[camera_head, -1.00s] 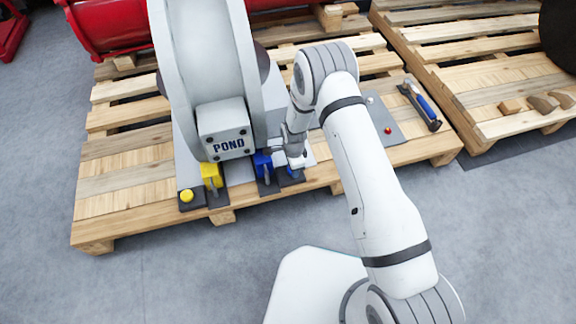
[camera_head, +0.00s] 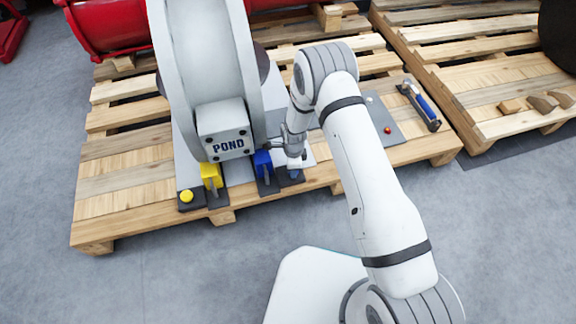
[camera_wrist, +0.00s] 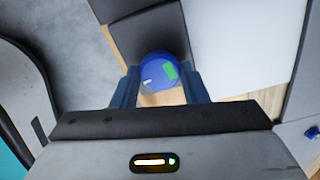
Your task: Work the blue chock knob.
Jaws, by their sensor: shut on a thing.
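The blue chock knob (camera_wrist: 160,72) is round, with a white mark and a green patch on its top face. It sits on a dark base (camera_wrist: 150,32) and lies between the two fingers of my gripper (camera_wrist: 158,90), which is shut on it. In the head view my gripper (camera_head: 295,166) points down at the knob (camera_head: 295,174) at the front edge of the pallet, and my wrist hides part of it.
A blue block (camera_head: 262,160) stands just left of my gripper. Further left are a yellow block (camera_head: 211,175) and a yellow knob (camera_head: 187,196). A plate with a red button (camera_head: 388,130) and a blue-handled tool (camera_head: 424,106) lie to the right.

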